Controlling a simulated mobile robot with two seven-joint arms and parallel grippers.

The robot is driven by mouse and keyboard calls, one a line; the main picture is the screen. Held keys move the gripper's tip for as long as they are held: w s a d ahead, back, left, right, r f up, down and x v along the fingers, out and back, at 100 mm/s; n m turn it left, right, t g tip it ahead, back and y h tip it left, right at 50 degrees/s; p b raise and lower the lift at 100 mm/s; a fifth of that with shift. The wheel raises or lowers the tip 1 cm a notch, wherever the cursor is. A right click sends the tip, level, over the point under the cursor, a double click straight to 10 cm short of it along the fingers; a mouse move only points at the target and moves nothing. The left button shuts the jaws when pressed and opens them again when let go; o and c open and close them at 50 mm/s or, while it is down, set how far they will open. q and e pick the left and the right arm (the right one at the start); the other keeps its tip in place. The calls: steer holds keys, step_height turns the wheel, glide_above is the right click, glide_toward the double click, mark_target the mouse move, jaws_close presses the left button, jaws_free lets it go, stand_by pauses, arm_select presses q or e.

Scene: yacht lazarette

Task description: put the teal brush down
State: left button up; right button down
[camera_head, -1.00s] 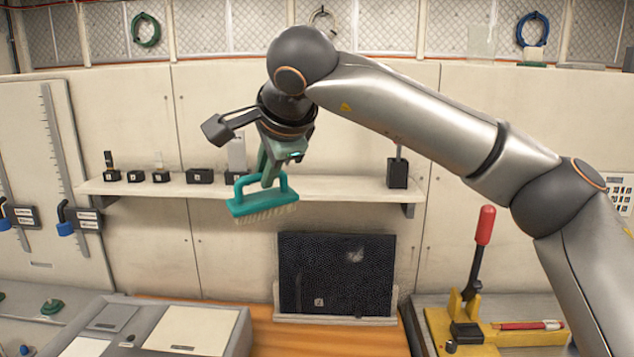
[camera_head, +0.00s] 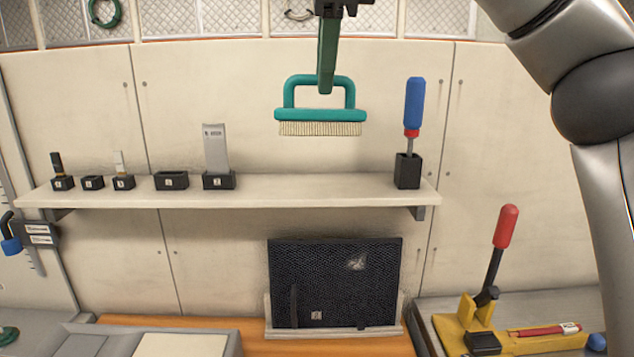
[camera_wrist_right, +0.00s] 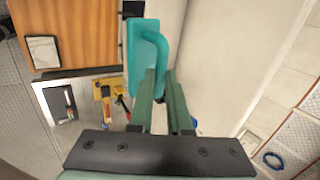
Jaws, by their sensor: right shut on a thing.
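The teal brush (camera_head: 320,114) has a loop handle on top and pale bristles facing down. In the head view it appears level, above the shelf line and against the pale wall; its distance from the wall is hard to judge. My right gripper (camera_head: 326,85) is shut on the brush's handle from above. In the right wrist view the brush (camera_wrist_right: 145,52) is at the tips of my green fingers (camera_wrist_right: 162,80). Nothing touches the bristles. My left gripper is in neither current view.
A shelf (camera_head: 290,196) carries small black holders, including an empty-looking one (camera_head: 171,180), and a blue-handled tool (camera_head: 413,105) in a block at right. A dark panel (camera_head: 335,283) stands below. A red-handled lever (camera_head: 505,228) rises at right. The shelf's middle-right stretch is clear.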

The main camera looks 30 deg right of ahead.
steer(key=w+d+f, duration=0.2)
steer(key=w+f, duration=0.2)
steer(key=w+d+f+p, duration=0.1)
steer(key=w+d+f, duration=0.1)
steer(key=w+f, duration=0.2)
steer(key=w+d+f, duration=0.2)
steer(key=w+f, duration=0.2)
steer(key=w, duration=0.1)
steer(key=shift+d+f, duration=0.1)
steer(key=shift+f, duration=0.05)
steer(key=shift+s+f, duration=0.15)
steer(key=shift+f, duration=0.2)
steer(key=c, duration=0.9)
jaws_free()
steer(key=shift+o, duration=0.2)
